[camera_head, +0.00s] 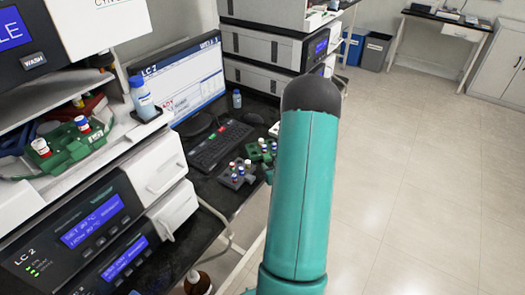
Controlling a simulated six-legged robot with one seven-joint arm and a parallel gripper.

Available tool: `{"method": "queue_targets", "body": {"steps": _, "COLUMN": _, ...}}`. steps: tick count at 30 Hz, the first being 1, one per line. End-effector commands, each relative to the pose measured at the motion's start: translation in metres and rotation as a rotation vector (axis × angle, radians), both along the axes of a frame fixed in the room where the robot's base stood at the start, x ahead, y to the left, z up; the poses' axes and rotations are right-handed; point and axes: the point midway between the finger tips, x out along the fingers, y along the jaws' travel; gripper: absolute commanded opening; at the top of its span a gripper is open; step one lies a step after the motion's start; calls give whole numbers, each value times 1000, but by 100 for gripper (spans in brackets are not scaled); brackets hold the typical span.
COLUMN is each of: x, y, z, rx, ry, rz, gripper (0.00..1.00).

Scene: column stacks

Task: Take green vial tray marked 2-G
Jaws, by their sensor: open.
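No 2-G mark can be read on either tray. My teal arm link rises through the middle right of the view. My gripper does not show.
A grey vial rack (237,179) stands on the bench just in front of the smaller green tray. A keyboard (222,144) and monitor (183,82) are behind. The floor (430,180) at right is clear.

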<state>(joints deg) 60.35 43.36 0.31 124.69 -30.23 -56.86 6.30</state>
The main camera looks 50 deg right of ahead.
Motion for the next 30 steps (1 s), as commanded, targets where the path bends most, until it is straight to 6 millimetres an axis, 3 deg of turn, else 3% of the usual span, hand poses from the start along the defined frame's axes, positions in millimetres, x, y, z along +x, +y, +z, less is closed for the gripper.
{"method": "queue_targets", "body": {"steps": 11, "x": 40, "y": -26, "z": -17, "rx": -1, "ry": -1, "rz": -1, "gripper": 49}}
{"method": "queue_targets", "body": {"steps": 19, "x": 44, "y": -29, "z": -19, "rx": -1, "ry": -1, "rz": -1, "gripper": 49}}
{"method": "queue_targets", "body": {"steps": 20, "x": 44, "y": -29, "z": -19, "rx": -1, "ry": -1, "rz": -1, "gripper": 47}}
{"method": "queue_targets", "body": {"steps": 26, "x": 44, "y": -29, "z": -18, "rx": -1, "ry": -1, "rz": -1, "gripper": 8}}
{"method": "queue_targets", "body": {"steps": 30, "x": 44, "y": -29, "z": -18, "rx": -1, "ry": -1, "rz": -1, "gripper": 7}}
